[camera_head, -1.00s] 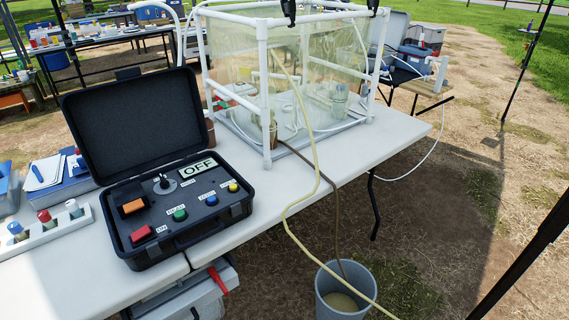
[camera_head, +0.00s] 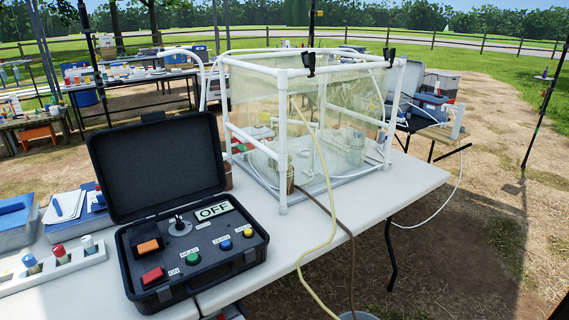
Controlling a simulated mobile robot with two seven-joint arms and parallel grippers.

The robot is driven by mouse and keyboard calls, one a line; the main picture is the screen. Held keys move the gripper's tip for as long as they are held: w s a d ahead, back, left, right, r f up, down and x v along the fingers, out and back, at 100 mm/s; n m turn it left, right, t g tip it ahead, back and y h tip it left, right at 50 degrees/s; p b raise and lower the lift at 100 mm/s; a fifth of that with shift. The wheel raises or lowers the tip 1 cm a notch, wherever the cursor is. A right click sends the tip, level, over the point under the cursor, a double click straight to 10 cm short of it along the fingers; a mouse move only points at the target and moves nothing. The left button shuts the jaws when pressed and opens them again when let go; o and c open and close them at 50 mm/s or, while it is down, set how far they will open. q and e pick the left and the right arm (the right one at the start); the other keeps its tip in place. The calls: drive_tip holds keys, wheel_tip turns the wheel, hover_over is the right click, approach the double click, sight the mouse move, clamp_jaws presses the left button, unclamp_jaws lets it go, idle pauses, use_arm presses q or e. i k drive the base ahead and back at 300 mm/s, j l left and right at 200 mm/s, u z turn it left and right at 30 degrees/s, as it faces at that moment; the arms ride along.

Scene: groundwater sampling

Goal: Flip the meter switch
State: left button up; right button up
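The meter is an open black case (camera_head: 232,271) on the white table, its lid (camera_head: 155,167) raised at the back. Its panel has a display (camera_head: 213,211) reading OFF and a small toggle or knob (camera_head: 180,226) on a round grey plate. Red (camera_head: 152,276), green (camera_head: 193,258), blue (camera_head: 225,245) and yellow (camera_head: 248,233) buttons line the front, with small labels. The red one's label seems to read ON. Neither of my grippers is in view.
A clear-walled enclosure with a white pipe frame (camera_head: 282,140) stands right of the case, with tubes running from it. A rack of capped bottles (camera_head: 62,268) and blue trays (camera_head: 14,226) lie left. Bare table (camera_head: 330,232) shows in front of the enclosure.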

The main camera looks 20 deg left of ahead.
sight(152, 276)
drive_tip(key=u, duration=1.4)
